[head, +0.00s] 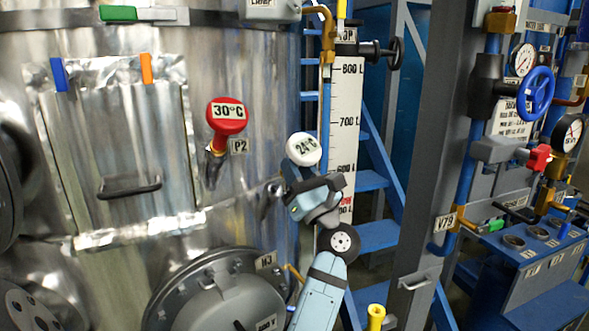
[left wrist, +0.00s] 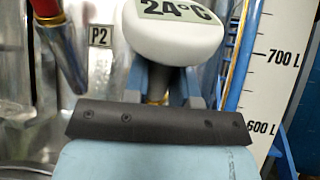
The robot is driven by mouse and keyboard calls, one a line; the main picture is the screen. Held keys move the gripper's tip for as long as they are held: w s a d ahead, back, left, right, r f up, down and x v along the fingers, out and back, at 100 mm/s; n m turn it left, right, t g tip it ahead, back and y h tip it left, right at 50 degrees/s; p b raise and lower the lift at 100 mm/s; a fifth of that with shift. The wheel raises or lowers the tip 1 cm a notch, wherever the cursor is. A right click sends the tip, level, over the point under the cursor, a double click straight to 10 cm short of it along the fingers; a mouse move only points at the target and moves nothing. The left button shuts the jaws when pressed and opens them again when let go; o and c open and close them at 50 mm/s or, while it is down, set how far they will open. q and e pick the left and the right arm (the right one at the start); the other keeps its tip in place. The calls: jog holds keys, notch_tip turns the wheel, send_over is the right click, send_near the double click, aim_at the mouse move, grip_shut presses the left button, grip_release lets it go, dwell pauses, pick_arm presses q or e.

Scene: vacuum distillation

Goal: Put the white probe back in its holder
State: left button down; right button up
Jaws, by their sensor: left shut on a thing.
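The white probe (head: 304,149) has a round white head marked 24°C; it also shows at the top of the left wrist view (left wrist: 170,45). My left gripper (head: 308,184) is shut on the probe just below its head, in front of the right side of the steel tank. The probe's lower end is hidden by my gripper. I cannot make out an empty holder; the area behind my gripper is covered. My right gripper is not in view.
A red probe (head: 227,116) marked 30°C sits on the tank (head: 250,55) beside label P2 (head: 239,146). A level scale (head: 346,110) and blue pipe stand close on the right. Blue stairs (head: 375,237) lie behind.

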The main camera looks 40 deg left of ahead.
pick_arm(q)
jog(key=shift+s+d+r+p, duration=0.15)
jog(key=shift+d+r+p, duration=0.25)
jog(key=shift+d+r, duration=0.6)
jog(key=shift+a+r, duration=0.1)
